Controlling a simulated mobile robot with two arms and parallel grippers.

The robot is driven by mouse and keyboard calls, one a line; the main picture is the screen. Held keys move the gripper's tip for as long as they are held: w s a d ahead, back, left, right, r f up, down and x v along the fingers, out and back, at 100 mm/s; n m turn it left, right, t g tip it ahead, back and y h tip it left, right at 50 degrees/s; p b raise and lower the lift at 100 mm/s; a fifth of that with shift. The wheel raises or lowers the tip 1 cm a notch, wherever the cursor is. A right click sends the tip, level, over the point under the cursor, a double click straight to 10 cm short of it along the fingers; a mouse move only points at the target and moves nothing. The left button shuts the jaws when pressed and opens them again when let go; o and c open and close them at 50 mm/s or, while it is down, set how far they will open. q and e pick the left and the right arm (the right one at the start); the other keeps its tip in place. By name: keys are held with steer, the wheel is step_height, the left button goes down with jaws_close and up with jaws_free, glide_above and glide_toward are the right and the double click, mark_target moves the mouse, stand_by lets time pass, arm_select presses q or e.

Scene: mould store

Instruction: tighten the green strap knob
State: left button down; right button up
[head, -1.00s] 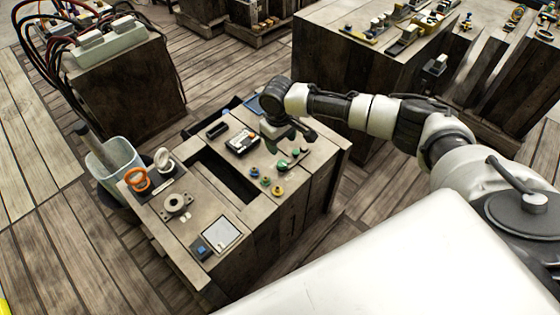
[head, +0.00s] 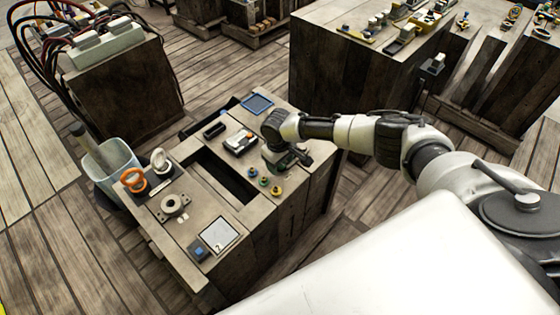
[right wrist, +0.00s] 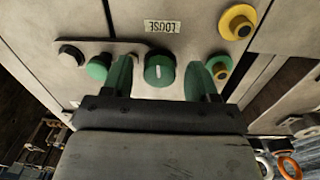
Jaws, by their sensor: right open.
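A green knob (right wrist: 159,70) with a white line on top sits in the middle of the right wrist view, below a label reading LOOSE (right wrist: 162,27) that appears upside down. A thin grey strap-like bar (right wrist: 120,46) runs beside it to a black knob (right wrist: 70,55). My right gripper (right wrist: 159,82) is open, with one finger on each side of the green knob; I cannot tell whether they touch it. In the head view my right gripper (head: 290,160) is low over the bench's right side and hides this knob. My left gripper is not in view.
Another green knob (right wrist: 97,66) is close outside the left finger, and a green and yellow one is by the right finger. A yellow knob (right wrist: 238,22) is farther right. The wooden bench (head: 205,205) has a rectangular opening (head: 222,178) left of my gripper.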

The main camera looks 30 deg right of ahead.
steer(key=c, duration=0.9)
steer(key=shift+r, duration=0.1)
